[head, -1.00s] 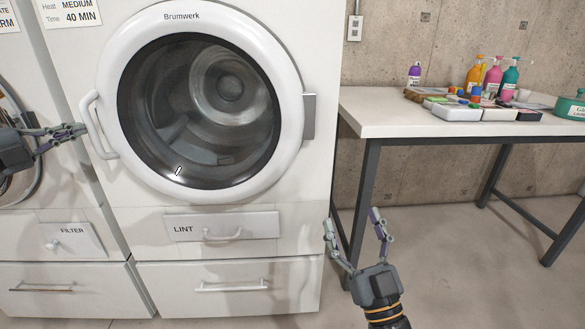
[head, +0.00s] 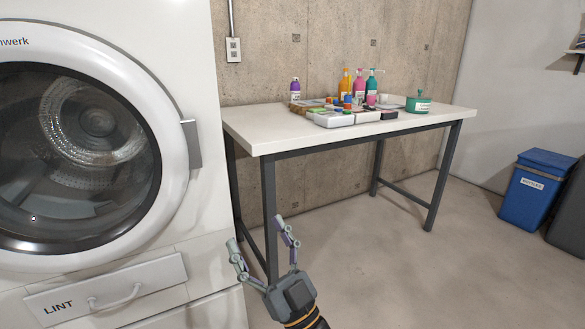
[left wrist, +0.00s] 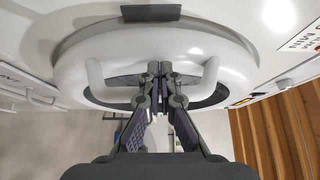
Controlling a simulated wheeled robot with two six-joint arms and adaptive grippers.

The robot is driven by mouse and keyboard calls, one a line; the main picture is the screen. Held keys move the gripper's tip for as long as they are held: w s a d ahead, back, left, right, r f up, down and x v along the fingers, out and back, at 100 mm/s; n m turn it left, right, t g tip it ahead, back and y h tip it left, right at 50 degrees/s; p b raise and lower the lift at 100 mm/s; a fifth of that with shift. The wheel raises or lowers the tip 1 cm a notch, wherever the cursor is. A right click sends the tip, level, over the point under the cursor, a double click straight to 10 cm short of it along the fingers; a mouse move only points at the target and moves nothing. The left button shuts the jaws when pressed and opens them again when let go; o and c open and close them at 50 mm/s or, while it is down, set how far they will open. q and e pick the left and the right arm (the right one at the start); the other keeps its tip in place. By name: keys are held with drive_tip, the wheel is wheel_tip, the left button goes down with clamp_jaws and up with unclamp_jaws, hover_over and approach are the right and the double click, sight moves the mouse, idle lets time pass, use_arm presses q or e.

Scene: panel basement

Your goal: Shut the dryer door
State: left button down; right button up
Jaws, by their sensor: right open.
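The dryer door (head: 172,160), a round white ring with dark glass, fills the left of the head view. Its grey hinge block (head: 191,145) is on the right. I cannot tell whether the door is fully latched. In the left wrist view the door (left wrist: 200,45) lies ahead with its white U-shaped handle (left wrist: 95,75), whose middle is hidden by my fingers. My left gripper (left wrist: 160,70) is at the handle, fingertips together; I see nothing clearly held between them. My right gripper (head: 258,233) is open and empty, low in front of the table, clear of the door.
Right of the dryer stands a white-topped table (head: 250,132) with dark legs, bearing bottles, a tray (head: 333,120) and a green pot (head: 418,104). The lint drawer (head: 163,278) is below the door. A blue bin (head: 537,190) stands far right. The floor (head: 400,270) between is clear.

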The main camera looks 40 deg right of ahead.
use_arm(q)
drive_tip(key=shift+s+a, duration=0.1)
drive_tip(key=v, duration=1.1)
drive_tip(key=shift+s+a, duration=0.2)
drive_tip(key=shift+s, duration=0.05)
